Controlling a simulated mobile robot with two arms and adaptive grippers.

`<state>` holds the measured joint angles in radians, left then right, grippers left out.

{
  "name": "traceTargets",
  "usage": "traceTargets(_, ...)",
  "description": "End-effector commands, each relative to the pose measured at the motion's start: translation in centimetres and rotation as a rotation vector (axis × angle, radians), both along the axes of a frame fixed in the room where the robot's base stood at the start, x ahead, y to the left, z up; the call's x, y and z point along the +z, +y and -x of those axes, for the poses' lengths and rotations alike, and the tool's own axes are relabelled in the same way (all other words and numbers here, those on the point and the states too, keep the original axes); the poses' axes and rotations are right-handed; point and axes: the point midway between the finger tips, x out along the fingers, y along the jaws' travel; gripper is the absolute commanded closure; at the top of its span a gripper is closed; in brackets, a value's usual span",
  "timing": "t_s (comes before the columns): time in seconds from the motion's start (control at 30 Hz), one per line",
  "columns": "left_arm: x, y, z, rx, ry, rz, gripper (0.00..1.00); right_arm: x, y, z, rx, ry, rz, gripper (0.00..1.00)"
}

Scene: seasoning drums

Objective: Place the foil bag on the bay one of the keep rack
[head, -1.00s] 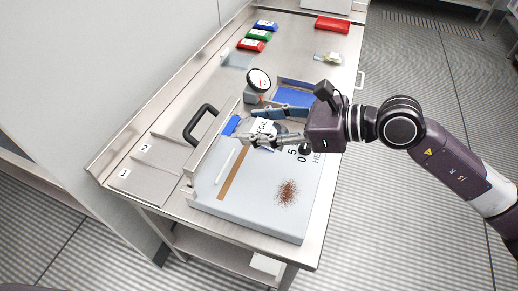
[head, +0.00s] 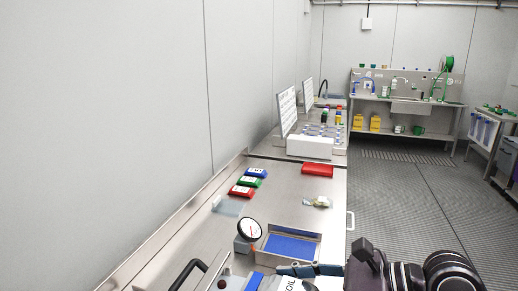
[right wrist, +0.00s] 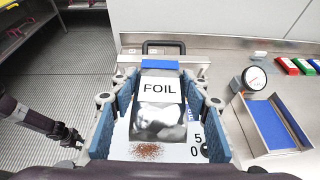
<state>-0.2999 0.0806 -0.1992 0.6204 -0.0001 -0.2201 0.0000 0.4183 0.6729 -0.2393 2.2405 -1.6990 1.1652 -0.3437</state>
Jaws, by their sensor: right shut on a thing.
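The foil bag (right wrist: 158,118) is silver with a white FOIL label. In the right wrist view it sits between the blue pads of my right gripper (right wrist: 158,88), which is shut on it. In the head view only part of the bag's label (head: 292,285) and of my right gripper (head: 268,277) shows at the bottom edge. A dark arm end at the left of the right wrist view looks like my left gripper (right wrist: 62,135); its jaws are too small to read. The numbered bays are out of view now.
A dial gauge (head: 249,230) stands beside a blue-lined tray (head: 291,246). Blue, green and red packets (head: 249,180) lie farther back, with a red packet (head: 318,170) to their right. Brown grains (right wrist: 150,150) lie on the pale board below the bag.

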Motion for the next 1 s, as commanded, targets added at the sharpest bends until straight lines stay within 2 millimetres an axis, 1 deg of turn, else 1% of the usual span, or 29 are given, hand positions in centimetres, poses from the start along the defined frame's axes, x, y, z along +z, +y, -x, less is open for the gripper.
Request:
traceTargets(0.03,0.0,0.0,0.0,0.000,0.000,0.000,0.80,-0.7,-1.1,0.3,-0.019,0.006,-0.001,0.65)
traceTargets(0.1,0.0,0.0,0.0,0.000,0.000,0.000,0.80,-1.4,-2.6,0.5,-0.045,0.006,-0.001,0.65)
traceTargets(0.3,0.0,0.0,0.0,0.000,0.000,0.000,0.80,-3.9,-6.8,1.5,-0.119,0.007,-0.001,0.65)
traceTargets(0.5,0.0,0.0,0.0,0.000,0.000,0.000,0.80,-6.3,-10.7,3.0,-0.187,0.006,-0.002,0.65)
traceTargets(0.6,0.0,0.0,0.0,0.000,0.000,0.000,0.80,-7.2,-12.3,3.7,-0.213,0.004,-0.001,0.65)
traceTargets(0.7,0.0,0.0,0.0,-0.001,0.000,0.000,0.80,-7.9,-13.3,4.3,-0.230,0.003,-0.001,0.65)
traceTargets(0.8,0.0,0.0,0.0,-0.001,0.000,0.000,0.80,-8.3,-13.9,4.7,-0.240,0.002,0.001,0.65)
traceTargets(1.0,0.0,-0.1,0.0,-0.001,0.000,0.001,0.80,-8.5,-14.2,4.8,-0.241,-0.001,0.005,0.65)
